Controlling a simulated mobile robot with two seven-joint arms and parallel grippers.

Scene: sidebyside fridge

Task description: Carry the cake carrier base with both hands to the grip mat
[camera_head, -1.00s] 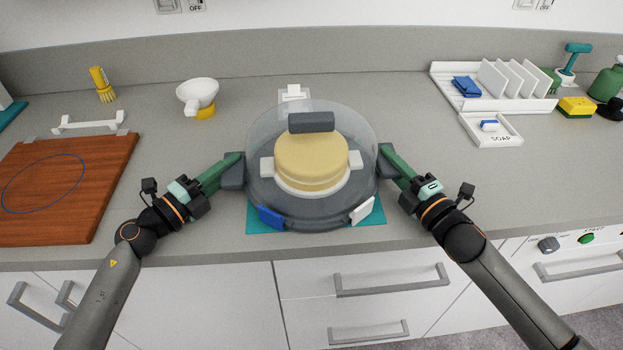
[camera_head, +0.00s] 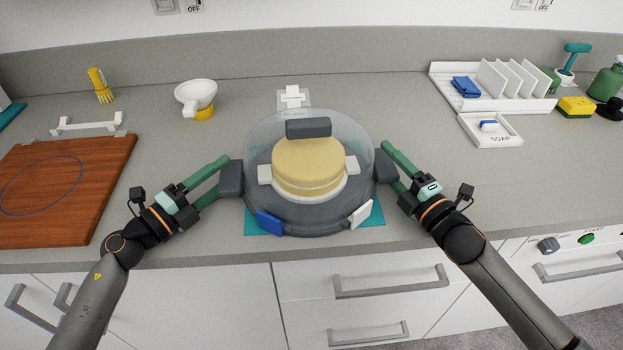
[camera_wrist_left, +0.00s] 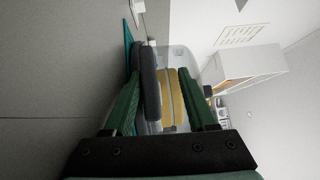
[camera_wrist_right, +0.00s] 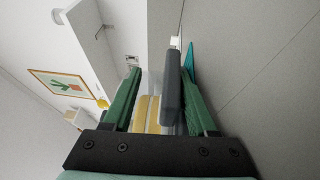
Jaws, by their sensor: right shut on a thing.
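The cake carrier base (camera_head: 308,230) is dark grey and round, with a blue clip, a white clip and grey side handles. A clear dome with a yellow cake (camera_head: 308,166) inside sits on it. The base is over the teal grip mat (camera_head: 260,229), which shows along its front edge and corners; contact beneath is hidden. My left gripper (camera_head: 226,174) is open, its fingers apart on either side of the left handle (camera_head: 231,178). This handle lies between them in the left wrist view (camera_wrist_left: 150,80). My right gripper (camera_head: 389,166) is shut on the right handle (camera_wrist_right: 173,85).
A wooden cutting board (camera_head: 105,200) lies at the left, with a white funnel (camera_head: 196,94) behind. A white dish rack (camera_head: 490,98) and soap tray (camera_head: 490,130) stand at the back right. Counter between the carrier and these is clear. The counter's front edge is close.

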